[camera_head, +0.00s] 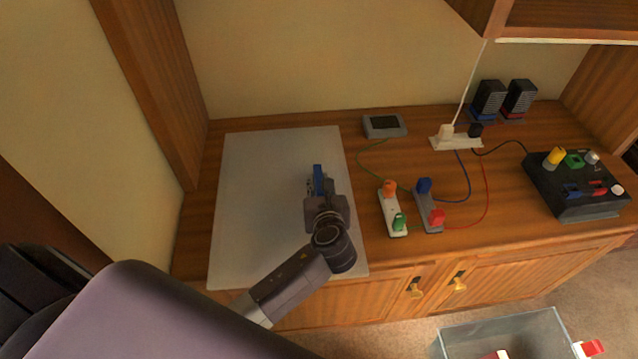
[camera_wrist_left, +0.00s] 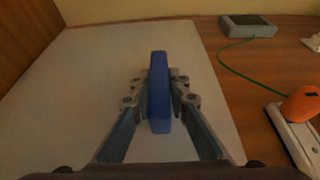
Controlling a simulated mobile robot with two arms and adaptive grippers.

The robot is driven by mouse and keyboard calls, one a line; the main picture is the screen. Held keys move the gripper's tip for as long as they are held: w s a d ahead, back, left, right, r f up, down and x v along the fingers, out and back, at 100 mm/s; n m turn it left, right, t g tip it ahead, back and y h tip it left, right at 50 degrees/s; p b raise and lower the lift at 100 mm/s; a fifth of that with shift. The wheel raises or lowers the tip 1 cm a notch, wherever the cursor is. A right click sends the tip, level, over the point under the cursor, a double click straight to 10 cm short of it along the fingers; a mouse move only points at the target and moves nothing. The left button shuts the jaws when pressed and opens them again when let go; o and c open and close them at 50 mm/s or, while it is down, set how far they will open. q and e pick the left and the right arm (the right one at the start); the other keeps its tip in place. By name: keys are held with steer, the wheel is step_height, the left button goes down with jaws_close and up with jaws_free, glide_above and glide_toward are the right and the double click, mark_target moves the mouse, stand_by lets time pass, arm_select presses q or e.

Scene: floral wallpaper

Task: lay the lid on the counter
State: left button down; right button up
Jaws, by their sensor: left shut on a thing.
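A blue, narrow piece, which looks like the lid seen edge-on (camera_wrist_left: 159,60), is clamped between the fingers of my left gripper (camera_wrist_left: 159,92). It stands upright in the grip. In the head view the blue lid (camera_head: 318,178) pokes out beyond the left gripper (camera_head: 319,192). Both are over the pale grey board (camera_head: 265,190) on the wooden counter (camera_head: 450,220). I cannot tell whether the lid touches the board. My right gripper is in neither view.
To the right are a white strip with orange and green plugs (camera_head: 394,215), a grey strip with blue and red plugs (camera_head: 430,208), and cables. A small grey device (camera_head: 384,126) is behind. A black control box (camera_head: 577,190) is far right. A clear bin (camera_head: 500,335) is below.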

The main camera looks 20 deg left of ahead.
arm_select(q)
steer(key=shift+f, duration=0.3)
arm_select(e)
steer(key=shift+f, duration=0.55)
arm_select(q)
steer(key=shift+f+b, duration=0.35)
steer(key=shift+f, duration=0.15)
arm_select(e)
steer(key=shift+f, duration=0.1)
arm_select(q)
steer(key=c, duration=1.8)
jaws_free()
steer(key=shift+o, duration=0.2)
steer(key=shift+f, duration=0.15)
steer(key=shift+s, duration=0.15)
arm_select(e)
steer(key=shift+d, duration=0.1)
arm_select(q)
steer(key=v, duration=1.2)
